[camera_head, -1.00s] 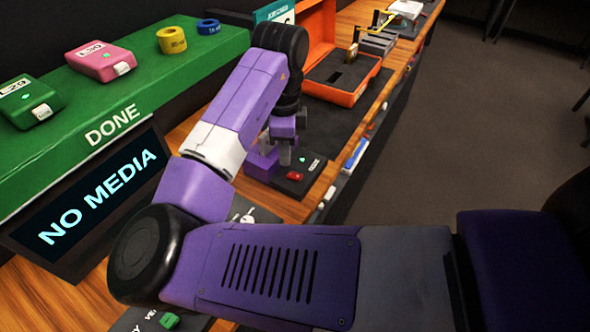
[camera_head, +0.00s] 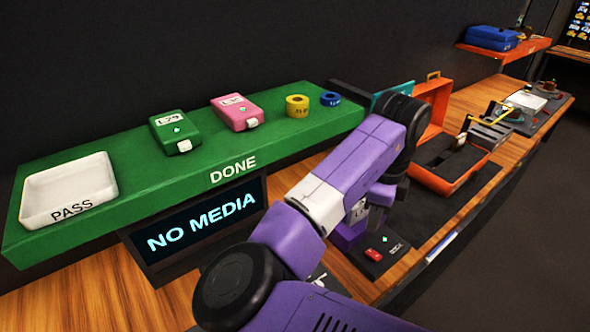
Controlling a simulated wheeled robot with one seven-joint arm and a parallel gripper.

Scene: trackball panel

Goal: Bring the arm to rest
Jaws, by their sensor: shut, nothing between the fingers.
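My purple arm reaches from the bottom of the picture up over the bench, bent at a black elbow joint. My gripper (camera_head: 376,213) points down beside the arm's far section, which partly hides it. It is shut and holds nothing that I can see. It is just above or beside a dark panel (camera_head: 372,262) with a red switch (camera_head: 375,253) and a small green light. I cannot tell whether the fingers touch anything.
A green DONE shelf (camera_head: 130,200) holds a white PASS tray (camera_head: 35,212), green and pink cases, and yellow and blue rings. A NO MEDIA screen (camera_head: 200,222) is below. An open orange case (camera_head: 440,182) stands right of my gripper. The floor at right is clear.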

